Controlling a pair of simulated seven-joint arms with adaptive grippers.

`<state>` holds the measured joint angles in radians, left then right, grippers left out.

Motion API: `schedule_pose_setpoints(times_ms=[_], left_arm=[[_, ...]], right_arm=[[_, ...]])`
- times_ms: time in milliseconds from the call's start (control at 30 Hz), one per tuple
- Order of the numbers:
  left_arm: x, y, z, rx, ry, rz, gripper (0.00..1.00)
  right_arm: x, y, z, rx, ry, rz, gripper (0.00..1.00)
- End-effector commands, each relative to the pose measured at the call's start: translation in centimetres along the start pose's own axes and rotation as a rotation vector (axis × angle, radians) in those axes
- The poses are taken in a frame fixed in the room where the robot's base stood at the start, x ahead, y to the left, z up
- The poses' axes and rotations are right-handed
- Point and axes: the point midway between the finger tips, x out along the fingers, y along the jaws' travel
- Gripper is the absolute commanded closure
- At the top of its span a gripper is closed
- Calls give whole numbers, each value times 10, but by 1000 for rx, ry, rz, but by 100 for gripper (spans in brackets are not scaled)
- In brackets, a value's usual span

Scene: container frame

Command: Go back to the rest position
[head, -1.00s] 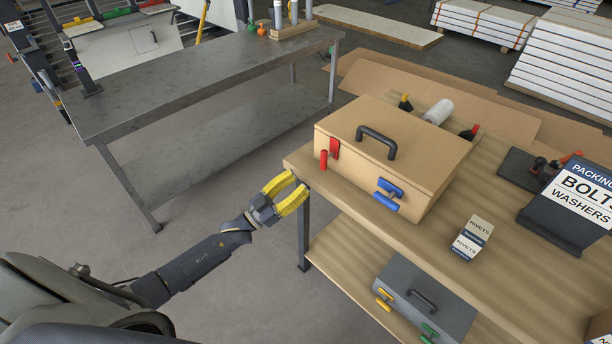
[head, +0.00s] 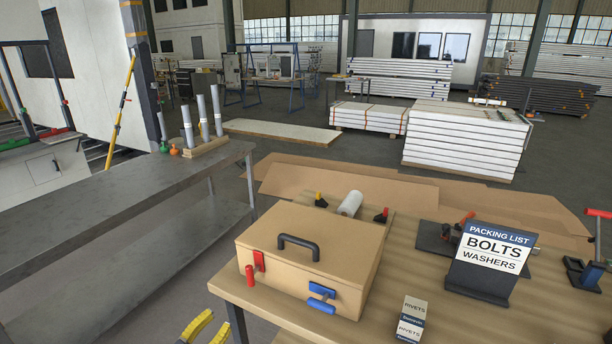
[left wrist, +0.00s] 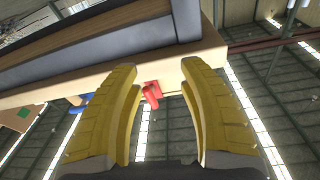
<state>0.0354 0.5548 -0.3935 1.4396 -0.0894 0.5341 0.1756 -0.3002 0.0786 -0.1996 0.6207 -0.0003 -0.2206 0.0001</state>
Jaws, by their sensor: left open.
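My left gripper (head: 197,328) shows at the bottom edge of the head view, its yellow fingers apart and empty, beside the wooden table's left corner. In the left wrist view the two yellow fingers (left wrist: 160,72) are spread. A red latch (left wrist: 150,96) shows between them, beyond the fingers and apart from them. In the head view this red latch (head: 259,262) is on the front of a closed tan box (head: 315,245) with a black handle. A blue latch (head: 322,290) is to its right. My right gripper is not in view.
The wooden table (head: 400,285) bears a rivets box (head: 411,318) and a packing-list sign (head: 485,262). A grey metal bench (head: 110,205) stands to the left, with tubes in a wooden holder (head: 205,147). Floor lies open between bench and table. Stacked white panels (head: 465,140) stand behind.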

Motion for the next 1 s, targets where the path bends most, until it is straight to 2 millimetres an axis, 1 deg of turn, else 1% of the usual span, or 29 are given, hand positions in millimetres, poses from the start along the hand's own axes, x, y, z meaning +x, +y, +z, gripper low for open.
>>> schedule_pose_setpoints(times_ms=[33, 67, 100, 167, 200, 267, 300, 367, 400, 467, 500, 567, 600, 667, 700, 767, 800, 833, 867, 900, 967, 1000], left_arm=[[-8, -6, 33, 23, -84, -32, 59], [-15, -9, 52, 37, -133, -50, 59], [-24, -11, 76, 52, -197, -71, 59], [-40, -13, 111, 70, -290, -97, 59], [-52, -12, 134, 81, -351, -112, 59], [-74, -10, 167, 91, -443, -131, 59], [-89, -6, 188, 95, -502, -142, 59], [-112, 0, 218, 100, -589, -154, 59], [-129, 7, 237, 99, -646, -160, 59], [-155, 17, 264, 98, -730, -166, 59], [-173, 25, 280, 96, -785, -168, 59], [-201, 39, 303, 90, -865, -169, 59], [-220, 50, 317, 85, -918, -167, 59], [-248, 67, 337, 76, -994, -163, 59], [-268, 79, 348, 68, -1044, -159, 59], [-297, 99, 364, 54, -1116, -150, 59], [-317, 113, 373, 44, -1163, -144, 59], [-332, 124, 379, 35, -1197, -138, 59], [-346, 136, 385, 25, -1231, -133, 59], [-366, 151, 392, 12, -1273, -125, 59], [-394, 176, 400, -10, -1337, -111, 59], [-413, 192, 404, -25, -1376, -102, 59]], right_arm=[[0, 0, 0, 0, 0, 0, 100], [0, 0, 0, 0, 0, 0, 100], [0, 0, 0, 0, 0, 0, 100], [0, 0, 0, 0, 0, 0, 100], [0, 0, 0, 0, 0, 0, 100], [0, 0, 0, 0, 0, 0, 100], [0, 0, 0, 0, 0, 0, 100], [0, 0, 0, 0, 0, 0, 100], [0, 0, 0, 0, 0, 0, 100], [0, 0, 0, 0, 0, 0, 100], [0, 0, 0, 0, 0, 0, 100], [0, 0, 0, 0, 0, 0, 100], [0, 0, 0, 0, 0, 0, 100], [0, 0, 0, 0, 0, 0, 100], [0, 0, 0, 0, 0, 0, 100], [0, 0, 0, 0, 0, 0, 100], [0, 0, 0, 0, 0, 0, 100], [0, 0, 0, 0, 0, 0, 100], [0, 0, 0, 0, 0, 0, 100], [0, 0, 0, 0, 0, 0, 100], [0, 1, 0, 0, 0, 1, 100], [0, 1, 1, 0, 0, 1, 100]])
